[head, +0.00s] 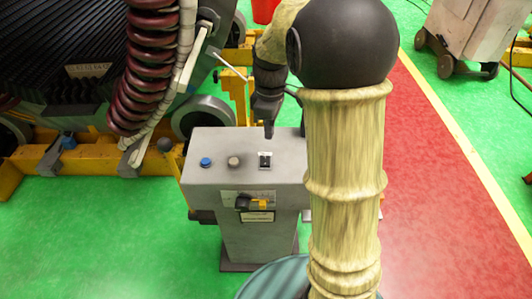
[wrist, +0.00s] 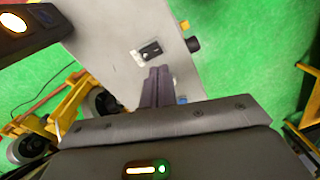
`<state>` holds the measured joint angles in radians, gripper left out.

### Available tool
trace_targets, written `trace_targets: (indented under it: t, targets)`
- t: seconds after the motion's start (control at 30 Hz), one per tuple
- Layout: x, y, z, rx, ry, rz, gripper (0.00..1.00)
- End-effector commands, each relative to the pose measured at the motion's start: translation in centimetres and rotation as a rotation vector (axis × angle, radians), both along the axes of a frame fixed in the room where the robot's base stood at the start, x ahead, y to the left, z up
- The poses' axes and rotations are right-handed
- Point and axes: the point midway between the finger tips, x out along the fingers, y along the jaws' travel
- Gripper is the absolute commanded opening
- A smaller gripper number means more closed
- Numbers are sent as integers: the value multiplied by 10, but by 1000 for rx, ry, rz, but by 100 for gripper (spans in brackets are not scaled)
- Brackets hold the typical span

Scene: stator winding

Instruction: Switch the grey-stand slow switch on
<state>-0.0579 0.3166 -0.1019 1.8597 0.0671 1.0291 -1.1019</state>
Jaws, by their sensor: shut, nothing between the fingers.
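The grey stand (head: 220,183) is in the middle of the head view. On its top are a blue button (head: 205,162), a grey button (head: 234,161) and a small black switch on a light plate (head: 265,160). This switch also shows in the wrist view (wrist: 150,51). I cannot read a label or tell its position. My gripper (head: 269,134) points down over the stand's top, near the black switch and apart from it in the head view. In the wrist view the fingers (wrist: 157,72) are together and empty, just below the switch.
The stand's front has a black knob (head: 243,202) and a yellow knob (head: 260,204). A large dark machine with a red coil (head: 152,60) stands at left on a yellow frame (head: 95,160). Green floor is clear left of the stand. A cart (head: 470,35) stands at upper right.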

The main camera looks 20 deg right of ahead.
Motion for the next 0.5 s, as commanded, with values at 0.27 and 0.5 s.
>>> trace_targets:
  t: [0.27, 0.5]
  targets:
    - [26, 2, 23, 33, 61, 263, 0]
    - [27, 1, 24, 37, 67, 284, 0]
